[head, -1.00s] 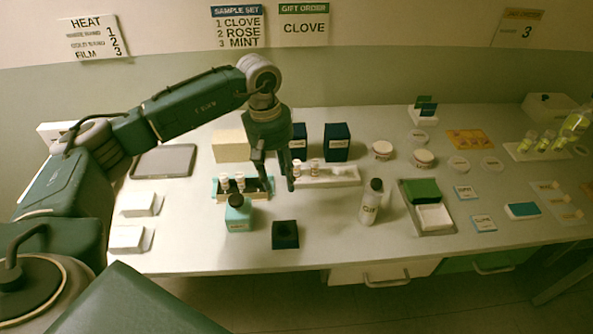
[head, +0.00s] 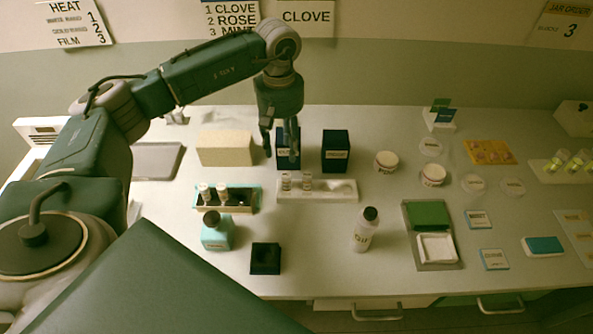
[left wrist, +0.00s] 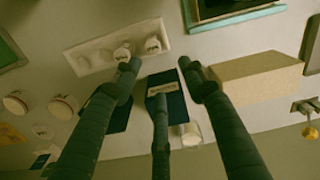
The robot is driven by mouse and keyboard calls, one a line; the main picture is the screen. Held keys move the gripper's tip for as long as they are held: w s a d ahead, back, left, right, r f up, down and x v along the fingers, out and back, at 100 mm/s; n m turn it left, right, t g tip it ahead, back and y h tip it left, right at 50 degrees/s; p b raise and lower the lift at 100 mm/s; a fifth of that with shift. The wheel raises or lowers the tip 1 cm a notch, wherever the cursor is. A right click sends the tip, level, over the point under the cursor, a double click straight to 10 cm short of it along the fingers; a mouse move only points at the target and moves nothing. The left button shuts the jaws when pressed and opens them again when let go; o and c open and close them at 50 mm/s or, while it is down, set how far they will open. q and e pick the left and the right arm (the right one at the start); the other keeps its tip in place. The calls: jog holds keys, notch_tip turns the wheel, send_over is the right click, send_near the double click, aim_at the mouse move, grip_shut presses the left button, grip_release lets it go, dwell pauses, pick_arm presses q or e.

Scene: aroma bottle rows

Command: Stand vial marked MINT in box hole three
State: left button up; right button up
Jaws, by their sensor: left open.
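The teal-edged box (head: 250,208) stands on the table with two white-capped vials (head: 205,192) in its left part; its right part is dark and open. To its right, a white rack (head: 340,190) holds two small vials, one at the left (head: 286,181) and one beside it (head: 307,182). Their labels are too small to read. My left gripper (head: 280,150) is open and empty, pointing down in front of a dark blue box, behind the rack. In the left wrist view, the rack (left wrist: 88,62) and the teal-edged box (left wrist: 240,18) show beyond the fingers. My right gripper is out of view.
Two dark blue boxes (head: 335,152) and a beige block (head: 226,148) stand behind. A teal bottle (head: 216,236), a dark square holder (head: 265,258) and a white bottle (head: 364,232) stand in front. A wall sign (head: 231,18) reads CLOVE, ROSE, MINT.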

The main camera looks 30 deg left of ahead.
aim_at(286, 174)
pick_arm(q)
jog(key=f+b, duration=0.1)
jog(key=f, duration=0.2)
jog(key=s+d+f+b, duration=0.1)
jog(key=f+b, duration=0.1)
jog(key=f, duration=0.1)
jog(key=f+b, duration=0.2)
jog(key=f, duration=0.2)
jog(key=shift+s+d, duration=0.35)
jog(key=shift+s, duration=0.05)
jog(key=shift+w+f, duration=0.15)
jog(key=shift+f, duration=0.1)
jog(key=shift+w+a, duration=0.1)
jog(key=shift+a, duration=0.05)
jog(key=shift+r, duration=0.1)
jog(key=c, duration=1)
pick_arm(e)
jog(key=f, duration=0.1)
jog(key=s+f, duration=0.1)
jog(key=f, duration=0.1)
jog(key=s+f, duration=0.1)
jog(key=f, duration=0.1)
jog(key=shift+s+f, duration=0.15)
